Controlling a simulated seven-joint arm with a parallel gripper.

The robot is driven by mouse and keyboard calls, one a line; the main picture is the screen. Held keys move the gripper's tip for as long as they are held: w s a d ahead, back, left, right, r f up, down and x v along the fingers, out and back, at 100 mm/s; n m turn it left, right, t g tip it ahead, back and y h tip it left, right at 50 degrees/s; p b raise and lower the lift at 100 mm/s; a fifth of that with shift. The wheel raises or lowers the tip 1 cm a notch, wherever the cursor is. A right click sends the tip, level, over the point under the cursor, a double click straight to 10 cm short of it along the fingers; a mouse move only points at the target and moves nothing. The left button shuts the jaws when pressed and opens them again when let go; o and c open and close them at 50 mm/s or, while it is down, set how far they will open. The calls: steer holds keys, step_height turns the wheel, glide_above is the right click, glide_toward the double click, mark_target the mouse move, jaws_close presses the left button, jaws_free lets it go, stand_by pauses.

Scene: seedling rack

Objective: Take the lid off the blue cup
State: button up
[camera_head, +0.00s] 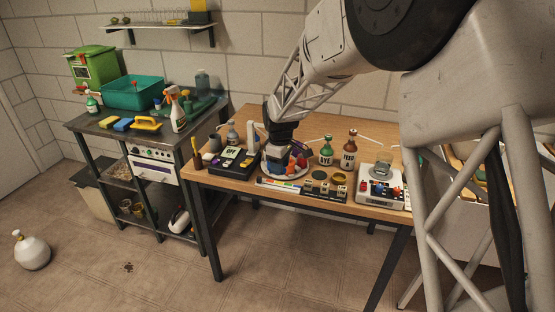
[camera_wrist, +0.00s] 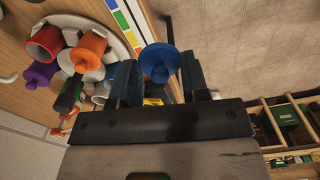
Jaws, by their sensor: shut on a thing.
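The blue lid (camera_wrist: 159,62), a round disc with a knob, is between the two fingers of my gripper (camera_wrist: 160,75) in the wrist view. My gripper is shut on it. A blue-rimmed cup (camera_wrist: 102,91) shows partly beside the left finger, which hides much of it; I cannot tell for sure that it is the blue cup. In the head view my gripper (camera_head: 272,156) is low over the round white tray (camera_head: 287,178), and the lid cannot be made out.
A red cup (camera_wrist: 45,44), an orange lidded cup (camera_wrist: 84,50) and a purple lidded piece (camera_wrist: 40,74) crowd the tray beside my left finger. Dark boxes (camera_head: 232,162), bottles (camera_head: 348,151) and a white device (camera_head: 382,190) stand around the tray on the wooden table.

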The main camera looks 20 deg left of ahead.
steer(key=shift+s+d+r, duration=0.1)
steer(key=shift+s+d, duration=0.25)
steer(key=shift+s, duration=0.25)
steer(key=shift+s+d, duration=0.3)
steer(key=shift+s, duration=0.25)
steer(key=shift+d, duration=0.15)
steer(key=w+d+f, duration=0.1)
steer(key=d+f, duration=0.1)
steer(key=d, duration=0.3)
steer(key=w+d+f, duration=0.1)
steer(key=d+f, duration=0.1)
steer(key=d, duration=0.3)
steer(key=w+d+f, duration=0.1)
steer(key=d, duration=0.4)
steer(key=shift+f, duration=0.4)
jaws_close()
